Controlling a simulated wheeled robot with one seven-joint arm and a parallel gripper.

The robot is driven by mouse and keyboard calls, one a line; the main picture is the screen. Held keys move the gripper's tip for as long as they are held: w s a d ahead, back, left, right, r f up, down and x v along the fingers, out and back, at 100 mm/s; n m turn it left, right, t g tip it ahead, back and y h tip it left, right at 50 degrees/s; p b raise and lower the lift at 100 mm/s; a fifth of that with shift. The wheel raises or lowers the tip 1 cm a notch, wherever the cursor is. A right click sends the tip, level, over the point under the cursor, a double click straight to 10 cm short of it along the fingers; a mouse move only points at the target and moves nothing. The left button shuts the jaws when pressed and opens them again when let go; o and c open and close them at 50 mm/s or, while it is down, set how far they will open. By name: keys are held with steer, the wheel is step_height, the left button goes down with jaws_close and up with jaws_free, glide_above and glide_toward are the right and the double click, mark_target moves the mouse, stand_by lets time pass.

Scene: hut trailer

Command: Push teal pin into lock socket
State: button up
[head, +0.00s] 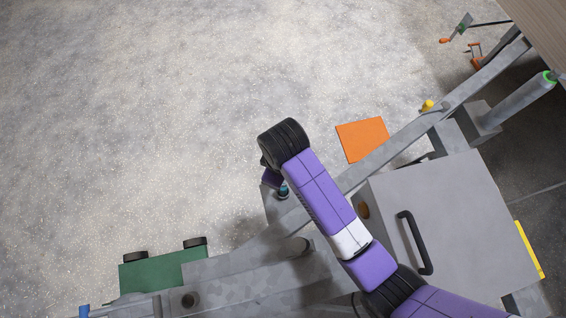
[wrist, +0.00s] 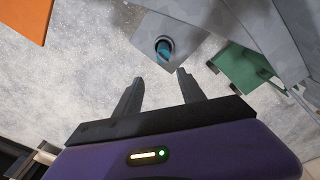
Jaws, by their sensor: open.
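The teal pin (wrist: 164,50) shows in the wrist view as a short cylinder in a dark round opening on a grey plate (wrist: 147,32). In the head view the teal pin (head: 283,191) is a small spot beside my purple arm. My gripper (wrist: 156,77) is open and empty, its two dark fingers pointing toward the plate with the pin ahead of and between them. The fingers look apart from the pin. In the head view the fingers cannot be made out near the wrist. How deep the pin sits in its opening cannot be told.
A grey trailer frame beam (head: 400,139) runs diagonally past my arm. A grey box (head: 462,222) with a black handle stands at right. An orange plate (head: 362,138) and a green wheeled block (head: 163,269) lie nearby. The speckled floor at upper left is clear.

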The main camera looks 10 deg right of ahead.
mark_target(283, 187)
steer(key=shift+s+d+f+g, duration=0.1)
steer(key=shift+s+d+g, duration=0.1)
steer(key=shift+s, duration=0.15)
steer(key=shift+s+d+f+g, duration=0.1)
steer(key=shift+s+g, duration=0.1)
steer(key=shift+s, duration=0.15)
steer(key=shift+s+f, duration=0.2)
steer(key=shift+s, duration=0.05)
steer(key=f, duration=0.7)
steer(key=shift+d+f, duration=0.2)
steer(key=shift+c, duration=0.2)
jaws_close()
